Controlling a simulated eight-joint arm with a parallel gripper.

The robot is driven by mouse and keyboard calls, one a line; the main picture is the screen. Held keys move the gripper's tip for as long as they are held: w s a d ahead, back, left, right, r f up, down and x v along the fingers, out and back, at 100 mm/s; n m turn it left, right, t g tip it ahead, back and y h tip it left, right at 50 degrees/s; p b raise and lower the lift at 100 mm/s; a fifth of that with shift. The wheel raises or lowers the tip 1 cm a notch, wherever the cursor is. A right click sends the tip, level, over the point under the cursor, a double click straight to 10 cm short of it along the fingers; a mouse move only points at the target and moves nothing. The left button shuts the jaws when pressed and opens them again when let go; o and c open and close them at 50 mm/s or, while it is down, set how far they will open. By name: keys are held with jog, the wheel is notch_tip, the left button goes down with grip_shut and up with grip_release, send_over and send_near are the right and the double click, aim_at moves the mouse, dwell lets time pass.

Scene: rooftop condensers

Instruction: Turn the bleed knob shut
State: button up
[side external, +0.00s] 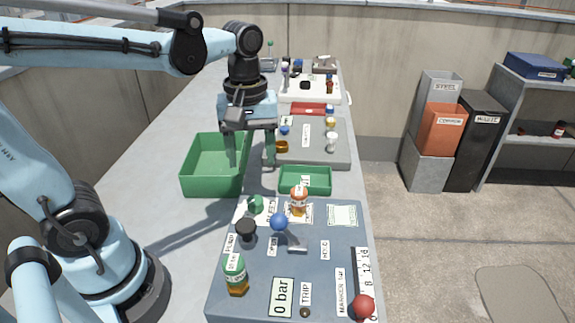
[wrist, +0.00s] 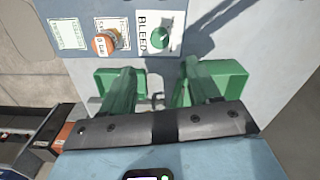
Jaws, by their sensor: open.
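The bleed knob (wrist: 162,39) is small and green, on a white BLEED plate (wrist: 146,22) near the panel's edge in the wrist view. In the side external view the knob (side external: 256,205) stands at the far left of the blue-grey panel (side external: 260,262). My gripper (side external: 251,160) is open and empty, pointing down above the bench beyond the panel, apart from the knob. Its green fingers (wrist: 163,80) show spread in the wrist view, with the knob ahead of the gap. Which way the knob is turned cannot be told.
An orange-capped fitting (side external: 299,198) stands beside the knob; black (side external: 246,229) and blue (side external: 279,221) knobs are nearer. A large green bin (side external: 197,178) and small green tray (side external: 305,190) lie beyond the panel. A display (side external: 282,297) reads 0 bar.

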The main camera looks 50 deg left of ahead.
jog(key=shift+r, duration=0.7)
jog(key=f+m+t, duration=0.1)
jog(key=m+t, duration=0.1)
jog(key=m, duration=0.1)
jog(key=f+m+t, duration=0.1)
jog(key=m+t, duration=0.1)
jog(key=m, duration=0.2)
jog(key=f+m+t, duration=0.1)
jog(key=m+t, duration=0.2)
jog(key=m, duration=0.1)
jog(key=shift+d, duration=0.2)
dwell(0.3)
